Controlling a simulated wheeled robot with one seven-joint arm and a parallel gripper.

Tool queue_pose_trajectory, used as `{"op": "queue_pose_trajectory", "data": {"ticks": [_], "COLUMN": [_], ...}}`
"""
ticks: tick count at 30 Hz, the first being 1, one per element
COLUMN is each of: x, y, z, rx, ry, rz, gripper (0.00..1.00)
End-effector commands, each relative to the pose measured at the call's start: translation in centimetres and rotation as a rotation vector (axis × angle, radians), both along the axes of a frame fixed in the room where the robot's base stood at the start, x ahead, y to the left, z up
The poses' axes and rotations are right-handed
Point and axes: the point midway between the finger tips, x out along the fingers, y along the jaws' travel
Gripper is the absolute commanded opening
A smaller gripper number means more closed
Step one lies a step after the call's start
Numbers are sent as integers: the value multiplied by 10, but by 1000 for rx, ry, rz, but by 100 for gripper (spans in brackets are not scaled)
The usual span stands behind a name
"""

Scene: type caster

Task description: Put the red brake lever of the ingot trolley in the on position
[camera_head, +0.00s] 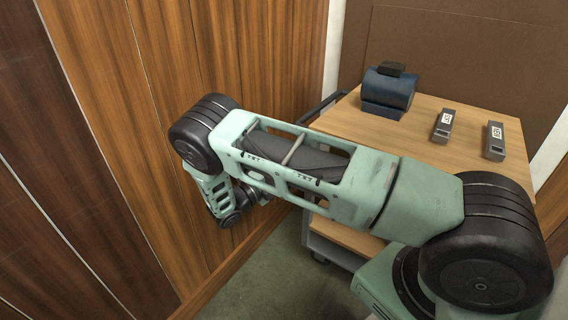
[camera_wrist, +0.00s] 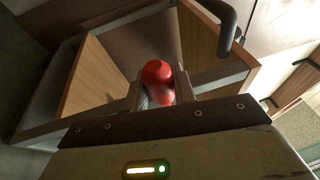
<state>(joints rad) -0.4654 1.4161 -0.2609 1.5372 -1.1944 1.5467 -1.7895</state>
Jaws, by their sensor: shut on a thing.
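The red brake lever (camera_wrist: 158,82) shows in the wrist view as a rounded red knob between my fingers. My gripper (camera_wrist: 157,92) is shut on it, with one finger on either side. The ingot trolley (camera_head: 420,110) has a wooden top and shows at the right of the head view, partly behind my arm. Its grey frame and wooden shelves fill much of the wrist view (camera_wrist: 88,78). The lever and my gripper are hidden in the head view. The lever's base and its pivot cannot be seen.
The trolley's dark handle (camera_wrist: 229,28) is close to my gripper. A wood-panelled wall (camera_head: 110,130) is at the left. Some green floor (camera_head: 275,275) shows clear between wall and trolley.

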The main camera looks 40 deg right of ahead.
Motion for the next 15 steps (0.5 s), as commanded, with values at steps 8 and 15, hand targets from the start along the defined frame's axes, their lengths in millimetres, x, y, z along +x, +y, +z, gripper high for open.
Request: {"op": "queue_pose_trajectory", "data": {"ticks": [8,15], "x": [-4,-9], "y": [0,-2], "z": [-31,-48], "rx": [-89,-145], "ry": [239,395], "rz": [1,1], "gripper": [0,0]}}
